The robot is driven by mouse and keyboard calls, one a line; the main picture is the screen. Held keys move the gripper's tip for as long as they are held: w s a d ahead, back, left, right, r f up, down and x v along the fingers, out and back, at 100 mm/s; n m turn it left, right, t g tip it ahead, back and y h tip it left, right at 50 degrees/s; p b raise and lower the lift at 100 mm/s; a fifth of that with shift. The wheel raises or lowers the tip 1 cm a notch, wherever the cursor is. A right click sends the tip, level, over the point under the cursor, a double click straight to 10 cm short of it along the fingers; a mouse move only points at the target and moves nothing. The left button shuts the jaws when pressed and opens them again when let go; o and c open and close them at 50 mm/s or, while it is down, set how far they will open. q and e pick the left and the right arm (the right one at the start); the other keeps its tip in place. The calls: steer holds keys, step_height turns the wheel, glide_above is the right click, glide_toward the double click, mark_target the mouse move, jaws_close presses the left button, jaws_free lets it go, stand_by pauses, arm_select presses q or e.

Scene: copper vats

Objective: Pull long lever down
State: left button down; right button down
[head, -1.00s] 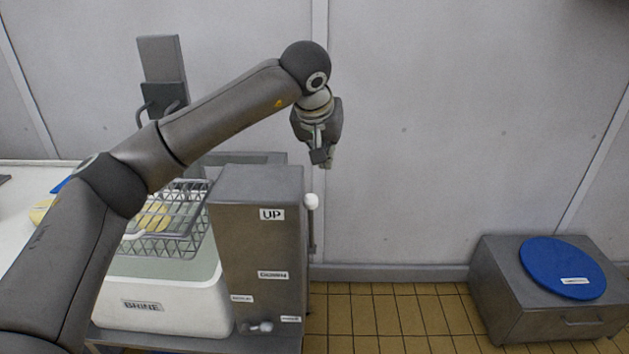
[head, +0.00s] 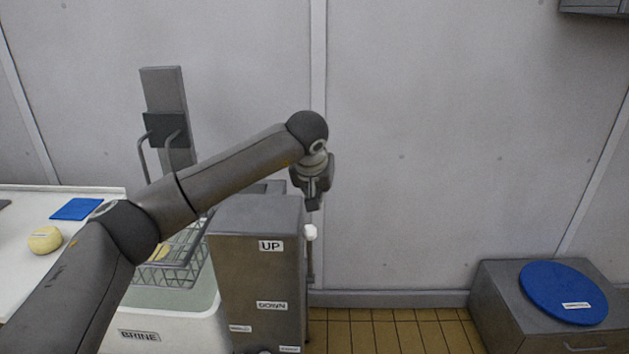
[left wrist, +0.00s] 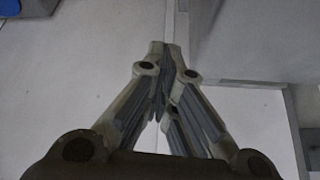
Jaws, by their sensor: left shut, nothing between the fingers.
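The long lever (head: 310,258) is a thin upright rod with a white knob on top, at the right side of the grey metal cabinet (head: 240,262). The cabinet's front has an UP label (head: 271,246) and, lower, a DOWN label (head: 272,305). The knob sits near the height of the UP label. My left gripper (head: 314,205) is shut and empty, pointing down just above the knob, apparently apart from it. In the left wrist view my closed fingers (left wrist: 165,52) meet at the tips, and I cannot make out the lever. My right gripper is out of view.
A white BRINE vat (head: 170,322) with a wire basket (head: 185,268) stands left of the cabinet, partly behind my arm. A white table (head: 25,260) holds a yellow round (head: 45,240) and blue board (head: 77,209). A blue disc (head: 562,292) tops a grey box at right.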

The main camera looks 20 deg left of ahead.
arm_select(q)
steer(key=shift+s+f+p, duration=0.85)
steer(key=shift+s+f, duration=0.5)
